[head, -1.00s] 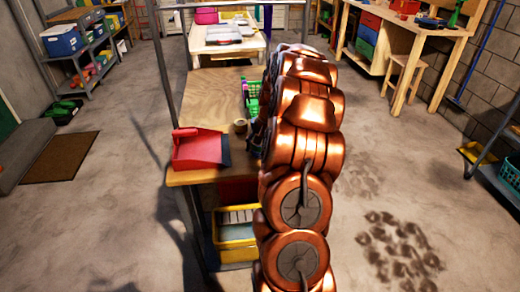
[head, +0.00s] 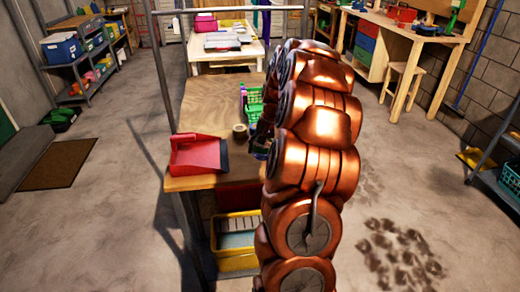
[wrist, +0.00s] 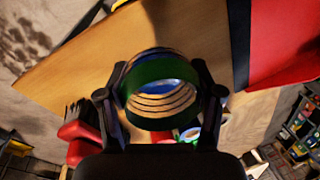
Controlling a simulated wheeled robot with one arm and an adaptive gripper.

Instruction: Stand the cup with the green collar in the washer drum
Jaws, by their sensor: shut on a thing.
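My gripper (wrist: 160,100) is shut on the cup with the green collar (wrist: 158,110), one finger on each side of it. In the wrist view the cup's round rim faces the camera, with a dark green band and pale, ringed walls with a blue patch inside. In the head view my gripper (head: 262,140) is mostly hidden behind my arm, above the right side of the wooden table (head: 205,100); the cup cannot be made out clearly there. No washer drum can be made out in either view.
A red dustpan (head: 197,156) lies at the table's near left corner. A brown roll (head: 240,131) and a green basket (head: 254,105) are close to my gripper. A yellow bin (head: 235,255) sits below. A metal frame post (head: 163,80) stands left.

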